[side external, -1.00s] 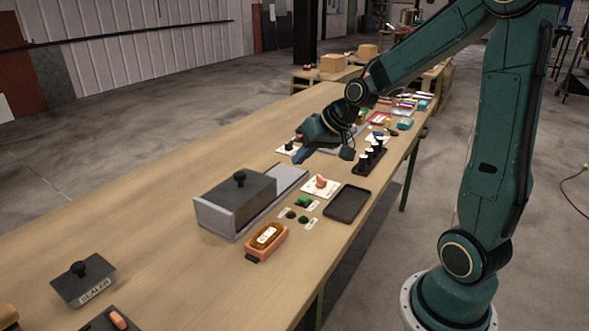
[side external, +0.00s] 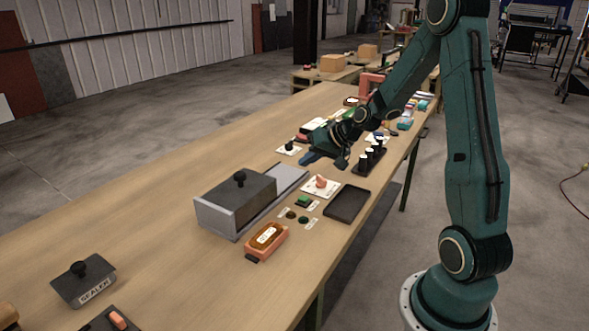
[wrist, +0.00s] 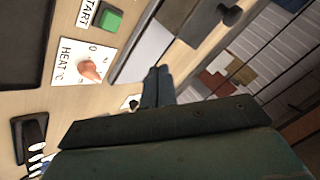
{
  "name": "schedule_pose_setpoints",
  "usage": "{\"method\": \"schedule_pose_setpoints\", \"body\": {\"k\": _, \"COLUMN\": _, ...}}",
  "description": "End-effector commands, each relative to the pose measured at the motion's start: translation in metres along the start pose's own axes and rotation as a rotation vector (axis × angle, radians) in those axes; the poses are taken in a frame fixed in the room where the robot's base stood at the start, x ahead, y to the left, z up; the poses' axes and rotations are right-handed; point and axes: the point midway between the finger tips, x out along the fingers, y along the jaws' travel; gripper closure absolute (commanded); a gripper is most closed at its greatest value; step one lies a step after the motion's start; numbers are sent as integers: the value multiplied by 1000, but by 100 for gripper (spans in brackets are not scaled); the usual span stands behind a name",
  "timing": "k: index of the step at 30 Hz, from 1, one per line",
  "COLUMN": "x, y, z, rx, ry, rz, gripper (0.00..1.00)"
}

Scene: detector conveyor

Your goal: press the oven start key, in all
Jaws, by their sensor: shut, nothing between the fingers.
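The green start key (side external: 303,201) lies on the table beside the oven. In the wrist view the green square key (wrist: 110,19) sits at the top, next to a label of which "TART" can be read. The oven (side external: 235,203) is a grey box with a black knob on top. My gripper (side external: 307,158) is shut and empty, farther along the table than the key and above the tabletop. In the wrist view its closed blue fingertips (wrist: 158,72) are apart from the key, with the heat dial (wrist: 91,70) to their left.
The orange heat dial (side external: 321,183) lies between my gripper and the key. A black tray (side external: 347,203) lies right of it. A rack of several vials (side external: 370,159) stands near my gripper. An orange labelled box (side external: 267,241) sits in front.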

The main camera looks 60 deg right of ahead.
Motion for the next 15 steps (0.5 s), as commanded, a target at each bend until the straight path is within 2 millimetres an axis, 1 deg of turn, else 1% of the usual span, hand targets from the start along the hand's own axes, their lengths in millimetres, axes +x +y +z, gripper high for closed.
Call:
{"method": "schedule_pose_setpoints", "body": {"k": 8, "x": 1, "y": 0, "z": 1, "rx": -1, "ry": -1, "rz": 0, "gripper": 100}}
{"method": "schedule_pose_setpoints", "body": {"k": 15, "x": 9, "y": 6, "z": 7, "rx": 0, "ry": -3, "rz": 0, "gripper": 100}}
